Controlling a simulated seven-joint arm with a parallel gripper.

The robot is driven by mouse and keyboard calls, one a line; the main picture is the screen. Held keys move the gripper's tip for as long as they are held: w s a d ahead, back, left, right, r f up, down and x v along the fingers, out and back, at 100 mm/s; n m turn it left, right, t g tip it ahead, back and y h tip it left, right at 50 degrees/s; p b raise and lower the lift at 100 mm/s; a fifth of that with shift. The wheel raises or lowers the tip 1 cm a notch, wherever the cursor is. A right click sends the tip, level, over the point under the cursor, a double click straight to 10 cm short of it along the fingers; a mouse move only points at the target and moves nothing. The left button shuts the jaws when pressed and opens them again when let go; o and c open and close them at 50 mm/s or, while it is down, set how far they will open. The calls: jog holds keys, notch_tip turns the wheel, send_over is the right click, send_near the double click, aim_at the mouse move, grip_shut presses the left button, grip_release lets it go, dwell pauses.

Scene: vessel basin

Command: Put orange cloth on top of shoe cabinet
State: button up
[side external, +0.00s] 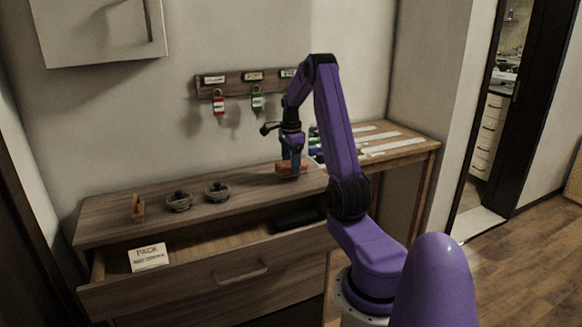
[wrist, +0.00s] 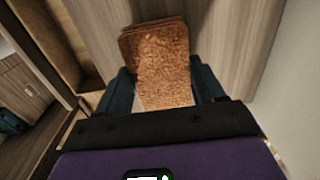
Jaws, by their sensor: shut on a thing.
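The orange cloth (side external: 291,170) is a folded, fuzzy piece at the right end of the wooden shoe cabinet's top (side external: 245,182). My gripper (side external: 290,160) points down over it and is shut on it. In the wrist view the cloth (wrist: 162,62) lies between the two dark fingers of my gripper (wrist: 163,78), with the wood grain of the cabinet top (wrist: 225,40) behind it. The cloth is at or just above the top; I cannot tell whether it touches. Its lower part is partly hidden by the fingers in the wrist view.
Two dark lidded pots (side external: 179,202) (side external: 217,191) and a small wooden holder (side external: 138,207) stand left on the cabinet top. The open drawer (side external: 200,275) holds a PACK card (side external: 148,257) and a dark object (side external: 297,219). Key tags hang above. A wooden desk (side external: 415,150) adjoins right.

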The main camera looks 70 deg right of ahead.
jog(key=shift+f, duration=0.95)
jog(key=shift+f, duration=0.1)
jog(key=o, duration=1)
